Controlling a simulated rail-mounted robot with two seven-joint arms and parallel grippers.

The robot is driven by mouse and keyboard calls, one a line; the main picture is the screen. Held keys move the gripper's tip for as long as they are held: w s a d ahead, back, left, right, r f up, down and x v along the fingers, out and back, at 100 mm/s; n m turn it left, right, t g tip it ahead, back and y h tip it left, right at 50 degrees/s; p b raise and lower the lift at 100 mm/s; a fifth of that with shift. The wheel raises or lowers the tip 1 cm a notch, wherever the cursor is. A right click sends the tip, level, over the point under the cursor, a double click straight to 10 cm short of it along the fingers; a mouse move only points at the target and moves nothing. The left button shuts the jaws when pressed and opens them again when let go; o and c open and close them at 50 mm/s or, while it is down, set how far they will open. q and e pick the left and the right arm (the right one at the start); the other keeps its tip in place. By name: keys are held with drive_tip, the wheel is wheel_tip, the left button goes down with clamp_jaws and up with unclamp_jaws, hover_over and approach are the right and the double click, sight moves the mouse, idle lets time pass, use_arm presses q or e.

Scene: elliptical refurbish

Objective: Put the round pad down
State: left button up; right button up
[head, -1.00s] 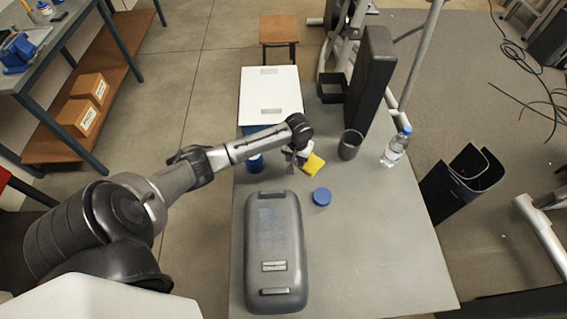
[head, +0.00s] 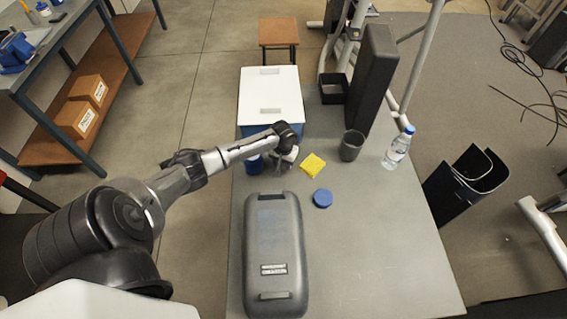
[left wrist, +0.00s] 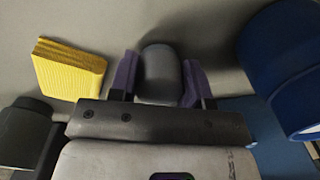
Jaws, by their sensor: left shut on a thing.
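My left gripper (head: 283,164) is low over the table, between the blue jar and the yellow sponge. In the left wrist view its purple-padded fingers (left wrist: 158,78) are shut on a smooth grey rounded thing, which I take to be the round pad (left wrist: 158,72). The pad sits between both fingers with the grey tabletop behind it. Whether it touches the table I cannot tell. In the head view the pad is mostly hidden by the gripper. My right gripper is in neither view.
The yellow sponge (head: 313,165) and blue jar (head: 254,164) flank the gripper. A blue disc (head: 322,198), long grey case (head: 274,240), dark cup (head: 351,146), bottle (head: 397,148) and white-lidded box (head: 271,92) stand around. The table's right front (head: 385,255) is clear.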

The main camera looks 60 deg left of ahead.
use_arm(q)
drive_tip(key=shift+f, duration=0.1)
drive_tip(key=o, duration=0.8)
drive_tip(key=shift+o, duration=0.2)
drive_tip(key=shift+r, duration=0.35)
wheel_tip(320, 180, up, 10)
drive_tip(key=p, duration=0.3)
drive_tip(key=shift+f, duration=0.15)
drive_tip(key=shift+r, duration=1)
